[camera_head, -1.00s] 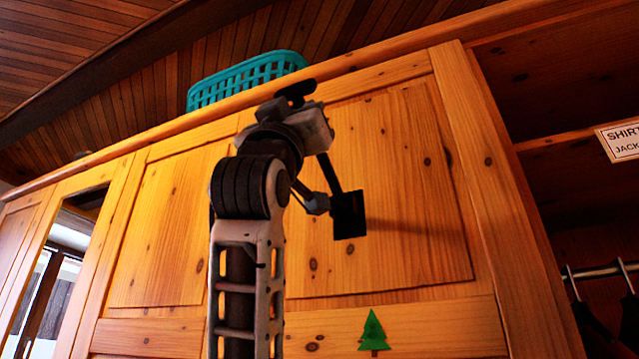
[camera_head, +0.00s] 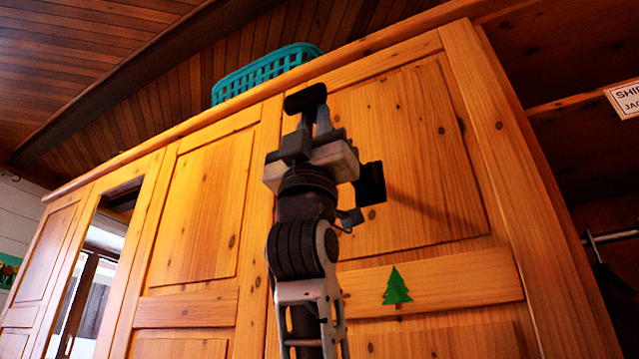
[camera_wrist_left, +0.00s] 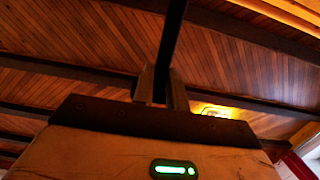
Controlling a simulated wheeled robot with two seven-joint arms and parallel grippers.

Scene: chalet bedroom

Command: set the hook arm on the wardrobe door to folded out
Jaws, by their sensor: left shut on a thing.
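The hook arm is a black bar with a dark end (camera_head: 306,98) at the top of my left gripper. Its black square mount (camera_head: 370,183) is on the wardrobe door's upper panel (camera_head: 430,170). My left gripper (camera_head: 309,118) points up in front of the door, up and left of the mount, and is shut on the hook arm. The bar's stretch between mount and gripper is hidden behind my wrist. In the left wrist view the black bar (camera_wrist_left: 171,45) rises from between the two fingers (camera_wrist_left: 160,88). My right gripper is not in view.
A teal basket (camera_head: 265,73) stands on top of the wardrobe. A green tree shape (camera_head: 396,286) is on the door below the panel. An open compartment with a rail (camera_head: 612,236) and a sign (camera_head: 624,99) is at the right. A mirror (camera_head: 95,250) is at the left.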

